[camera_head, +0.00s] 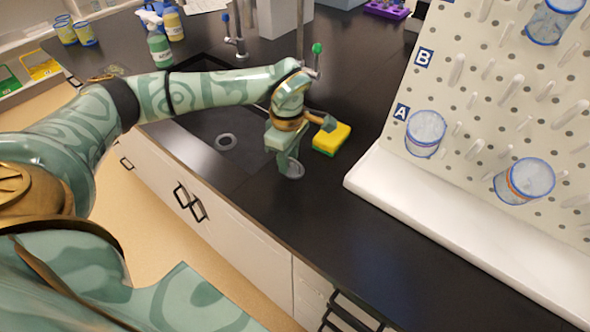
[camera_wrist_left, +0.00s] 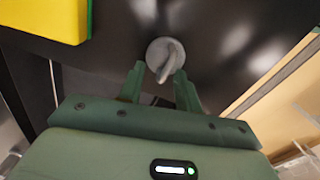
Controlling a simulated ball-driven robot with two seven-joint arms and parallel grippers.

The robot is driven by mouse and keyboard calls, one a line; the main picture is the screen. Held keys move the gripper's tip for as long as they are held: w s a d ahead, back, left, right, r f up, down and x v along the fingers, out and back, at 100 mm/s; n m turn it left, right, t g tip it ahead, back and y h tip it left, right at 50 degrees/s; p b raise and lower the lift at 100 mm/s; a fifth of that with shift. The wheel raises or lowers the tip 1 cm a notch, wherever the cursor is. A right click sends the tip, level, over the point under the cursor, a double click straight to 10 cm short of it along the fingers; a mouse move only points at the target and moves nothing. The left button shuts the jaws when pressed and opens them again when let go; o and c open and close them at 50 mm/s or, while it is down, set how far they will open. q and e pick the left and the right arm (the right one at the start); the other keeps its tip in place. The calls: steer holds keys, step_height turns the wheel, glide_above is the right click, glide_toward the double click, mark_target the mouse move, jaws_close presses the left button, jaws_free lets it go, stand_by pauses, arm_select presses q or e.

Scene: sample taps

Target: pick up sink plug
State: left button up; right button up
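The sink plug is a grey disc with a raised grip, on the black counter near its front edge (camera_head: 294,171). In the left wrist view the plug (camera_wrist_left: 159,47) lies just beyond my left fingertips, its grip pointing back toward the gap between them. My left gripper (camera_head: 287,168) reaches down over the plug and partly hides it in the head view. In the left wrist view its two green fingers (camera_wrist_left: 160,78) are apart, with nothing clamped between them. My right gripper is not in view.
A yellow and green sponge (camera_head: 332,138) lies close to the right of my left gripper. The dark sink with its ring-shaped drain (camera_head: 226,141) is to the left, with taps behind. A white-based pegboard (camera_head: 490,110) holding cups stands at right. The counter in front of it is clear.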

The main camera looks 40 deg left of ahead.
arm_select(q)
jaws_close()
